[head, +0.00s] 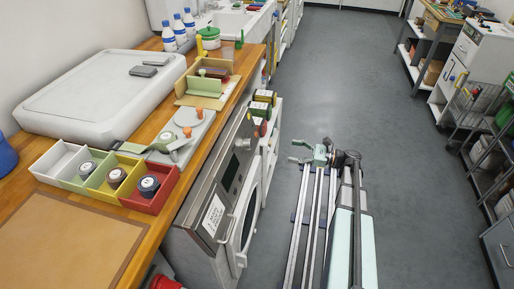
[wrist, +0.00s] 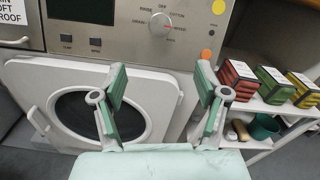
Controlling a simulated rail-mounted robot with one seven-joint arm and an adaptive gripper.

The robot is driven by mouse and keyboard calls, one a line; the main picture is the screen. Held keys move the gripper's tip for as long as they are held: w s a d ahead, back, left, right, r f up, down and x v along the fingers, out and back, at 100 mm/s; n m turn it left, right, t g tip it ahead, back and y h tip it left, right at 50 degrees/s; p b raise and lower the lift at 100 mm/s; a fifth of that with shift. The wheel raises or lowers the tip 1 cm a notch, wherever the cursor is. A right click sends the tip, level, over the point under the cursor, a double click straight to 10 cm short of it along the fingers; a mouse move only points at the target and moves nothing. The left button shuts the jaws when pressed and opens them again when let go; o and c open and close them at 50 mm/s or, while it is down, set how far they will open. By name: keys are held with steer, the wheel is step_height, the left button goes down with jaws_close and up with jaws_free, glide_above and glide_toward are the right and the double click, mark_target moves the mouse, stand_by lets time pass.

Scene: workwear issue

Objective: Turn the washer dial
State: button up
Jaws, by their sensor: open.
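The washer (head: 232,195) stands under the wooden counter, its steel control panel facing the aisle. In the wrist view its dial (wrist: 159,25) is a round silver knob with printed labels around it, including OFF at the top. A dark display (wrist: 95,11) and two small dark buttons sit left of the dial. In the head view my gripper (head: 300,152) is over the aisle, right of the washer.
A shelf (wrist: 262,105) right of the washer holds red, green and yellow stacks. The counter carries a white lidded case (head: 95,95), coloured bins (head: 147,203) and bottles (head: 179,30). A wire-basket rack (head: 478,105) stands far right.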

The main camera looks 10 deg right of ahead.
mark_target(252, 144)
steer(key=p+x, duration=0.2)
steer(key=x, duration=1.5)
steer(key=shift+a, duration=0.15)
steer(key=c, duration=1.2)
